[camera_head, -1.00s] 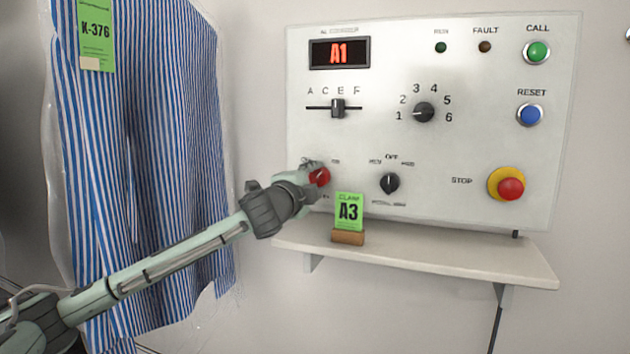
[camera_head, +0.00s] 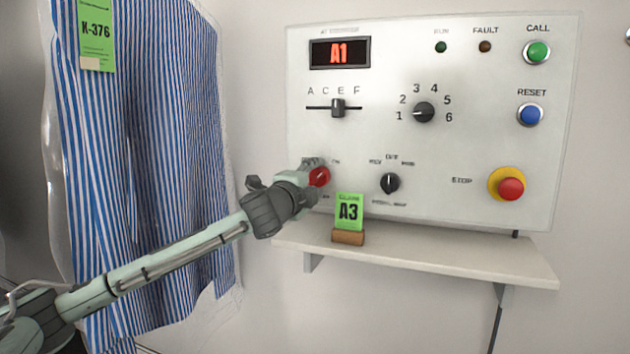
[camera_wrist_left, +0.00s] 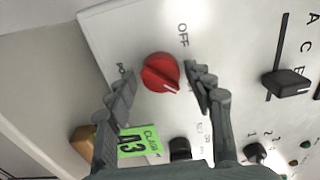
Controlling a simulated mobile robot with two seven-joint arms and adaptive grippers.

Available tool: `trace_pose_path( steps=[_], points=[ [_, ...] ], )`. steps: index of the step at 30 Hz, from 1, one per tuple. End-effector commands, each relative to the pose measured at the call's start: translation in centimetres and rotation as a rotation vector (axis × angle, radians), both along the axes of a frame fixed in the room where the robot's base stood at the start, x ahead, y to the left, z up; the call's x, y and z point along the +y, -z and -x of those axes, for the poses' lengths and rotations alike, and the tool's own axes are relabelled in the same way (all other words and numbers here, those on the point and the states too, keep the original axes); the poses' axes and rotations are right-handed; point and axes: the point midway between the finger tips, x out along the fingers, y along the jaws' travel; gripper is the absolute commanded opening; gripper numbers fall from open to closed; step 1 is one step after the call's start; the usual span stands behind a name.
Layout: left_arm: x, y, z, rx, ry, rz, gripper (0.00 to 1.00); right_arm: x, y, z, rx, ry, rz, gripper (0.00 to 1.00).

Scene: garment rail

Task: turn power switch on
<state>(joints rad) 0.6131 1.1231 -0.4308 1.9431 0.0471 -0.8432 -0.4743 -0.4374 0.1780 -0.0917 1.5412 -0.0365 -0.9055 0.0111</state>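The power switch is a red rotary knob (camera_head: 319,177) at the lower left of the white panel. In the left wrist view the red knob (camera_wrist_left: 160,72) has a white pointer line aimed to the lower right, away from the "OFF" label above right of the knob. My left gripper (camera_head: 313,175) is at the knob. In the wrist view its fingers (camera_wrist_left: 160,82) stand apart on both sides of the knob, with a small gap showing at each side. The "ON" label shows right of the knob in the head view. My right gripper is in no view.
A green A3 tag (camera_head: 348,212) stands on the shelf (camera_head: 450,262) just right below the gripper. A bagged striped garment (camera_head: 150,150) hangs at left.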

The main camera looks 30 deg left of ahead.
Motion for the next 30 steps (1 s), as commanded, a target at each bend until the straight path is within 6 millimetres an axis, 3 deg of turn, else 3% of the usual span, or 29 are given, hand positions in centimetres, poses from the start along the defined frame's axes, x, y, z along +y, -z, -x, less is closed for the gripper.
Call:
trace_pose_path(
  steps=[13,24,30],
  points=[
    [-0.1,0.0,0.8,0.0,-0.001,0.0,0.6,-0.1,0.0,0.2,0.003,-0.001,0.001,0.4],
    [-1.8,0.2,7.7,0.006,0.0,-0.007,0.6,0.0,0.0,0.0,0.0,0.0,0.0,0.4],
    [-2.1,0.1,10.0,0.004,-0.007,-0.01,0.6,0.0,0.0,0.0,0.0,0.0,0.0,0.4]
  ],
)
